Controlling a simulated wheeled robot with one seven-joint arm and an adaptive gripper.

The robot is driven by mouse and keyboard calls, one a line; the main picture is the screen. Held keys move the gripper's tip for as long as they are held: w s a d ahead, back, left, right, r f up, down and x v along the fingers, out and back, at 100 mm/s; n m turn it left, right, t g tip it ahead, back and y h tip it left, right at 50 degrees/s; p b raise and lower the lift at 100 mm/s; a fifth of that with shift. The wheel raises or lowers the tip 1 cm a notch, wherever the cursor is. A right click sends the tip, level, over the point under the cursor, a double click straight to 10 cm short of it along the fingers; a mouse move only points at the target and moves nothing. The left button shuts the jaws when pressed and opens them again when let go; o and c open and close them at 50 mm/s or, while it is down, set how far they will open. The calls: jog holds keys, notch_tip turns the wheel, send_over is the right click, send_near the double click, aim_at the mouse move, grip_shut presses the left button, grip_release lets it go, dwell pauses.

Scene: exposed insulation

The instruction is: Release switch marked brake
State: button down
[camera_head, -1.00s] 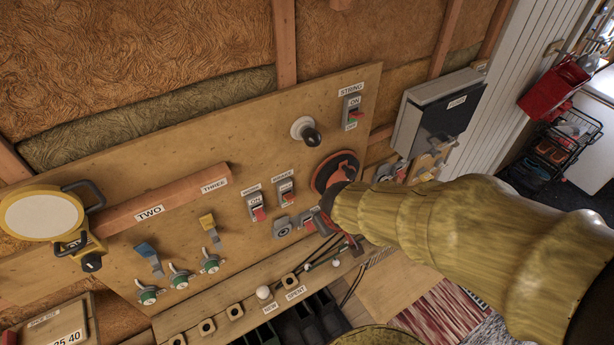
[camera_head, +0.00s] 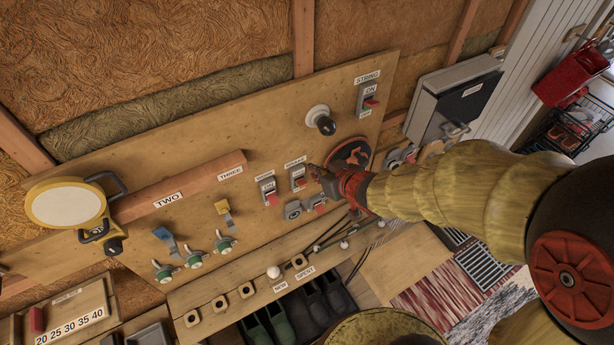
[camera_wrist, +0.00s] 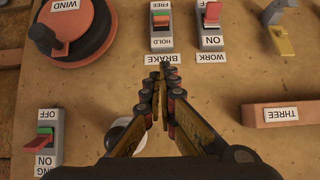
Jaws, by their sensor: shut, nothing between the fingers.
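The brake switch (camera_wrist: 161,28) is a small grey box with a red and green rocker on the wooden panel. In the wrist view, upside down, its labels read FREE at the far end and HOLD at the near end, with the BRAKE label (camera_wrist: 162,58) below. My gripper (camera_wrist: 164,67) is shut and empty, its fingertips at the BRAKE label, just short of the switch body; contact cannot be told. In the head view the brake switch (camera_head: 298,179) is just left of my gripper (camera_head: 313,171).
The work switch (camera_wrist: 211,25) stands close beside the brake switch. The red WIND wheel (camera_wrist: 75,28) is on its other side. A wooden bar (camera_head: 180,190) juts out at left.

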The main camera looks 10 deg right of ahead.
aim_at(300, 172)
jog(key=b+x, duration=0.1)
jog(key=x, duration=0.9)
jog(key=shift+w+a+f, duration=0.1)
jog(key=shift+f, duration=0.1)
jog(key=shift+s+d+f, duration=0.15)
jog(key=shift+s+f, duration=0.15)
jog(key=shift+f, duration=0.25)
jog(key=shift+s+d+f, duration=0.15)
jog(key=shift+s+f, duration=0.15)
jog(key=shift+f, duration=0.2)
jog(key=shift+s+f, duration=0.2)
jog(key=shift+f, duration=0.05)
jog(key=shift+d+f, duration=0.1)
jog(key=shift+f, duration=0.25)
jog(key=shift+s, duration=0.1)
